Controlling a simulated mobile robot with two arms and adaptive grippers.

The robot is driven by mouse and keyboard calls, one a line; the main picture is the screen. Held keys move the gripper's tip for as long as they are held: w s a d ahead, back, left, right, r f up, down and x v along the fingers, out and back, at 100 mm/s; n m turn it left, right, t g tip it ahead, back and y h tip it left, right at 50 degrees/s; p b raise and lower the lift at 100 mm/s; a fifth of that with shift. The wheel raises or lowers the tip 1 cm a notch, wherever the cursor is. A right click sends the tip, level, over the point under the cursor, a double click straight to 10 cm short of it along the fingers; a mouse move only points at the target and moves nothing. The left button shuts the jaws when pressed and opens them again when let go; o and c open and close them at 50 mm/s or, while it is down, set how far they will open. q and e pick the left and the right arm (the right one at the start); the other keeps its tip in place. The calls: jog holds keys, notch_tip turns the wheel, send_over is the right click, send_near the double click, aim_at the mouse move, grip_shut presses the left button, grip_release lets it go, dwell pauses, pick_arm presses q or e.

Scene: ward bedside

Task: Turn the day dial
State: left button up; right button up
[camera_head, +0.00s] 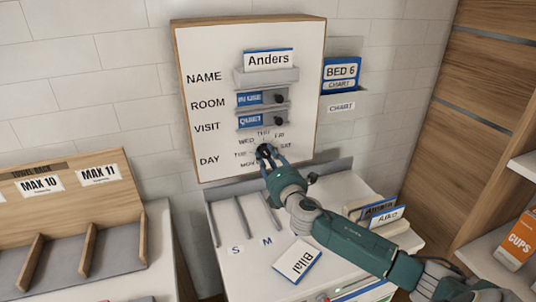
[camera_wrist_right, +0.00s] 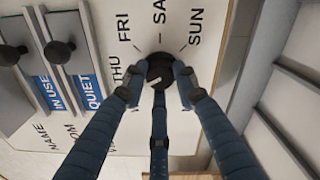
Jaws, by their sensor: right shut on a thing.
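The day dial (camera_head: 263,149) is a small dark round knob low on the white board, beside the word DAY, with day names around it. In the right wrist view the dial (camera_wrist_right: 160,66) is black, with THU, FRI, SAT and SUN readable near it. My right gripper (camera_head: 269,158) reaches it from the front; its blue fingers (camera_wrist_right: 157,84) are shut around the knob. A short white mark shows on the dial, but I cannot tell which day it points to. The fingers hide part of the dial and some day names. My left gripper is out of view.
The white board (camera_head: 216,60) carries an Anders card (camera_head: 268,60) and ROOM and VISIT sliders (camera_head: 262,120) above the dial. Below, a white table holds a Bilal card (camera_head: 297,261) and filed cards (camera_head: 382,216). A wooden rack (camera_head: 70,176) stands left, a CUPS box (camera_head: 519,241) right.

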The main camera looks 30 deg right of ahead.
jog(key=shift+s+a+f+n+p, duration=0.15)
jog(key=shift+f+n+p, duration=0.1)
jog(key=shift+n, duration=0.45)
jog(key=shift+w+a+f+n+p, duration=0.1)
jog(key=shift+f+n+p, duration=0.1)
jog(key=shift+n, duration=0.5)
jog(key=shift+f+n, duration=0.1)
jog(key=shift+n, duration=0.2)
jog(key=o, duration=1.1)
jog(key=shift+r, duration=0.25)
jog(key=shift+s, duration=0.15)
jog(key=v, duration=1.1)
jog(key=shift+s, duration=0.4)
jog(key=shift+f, duration=0.1)
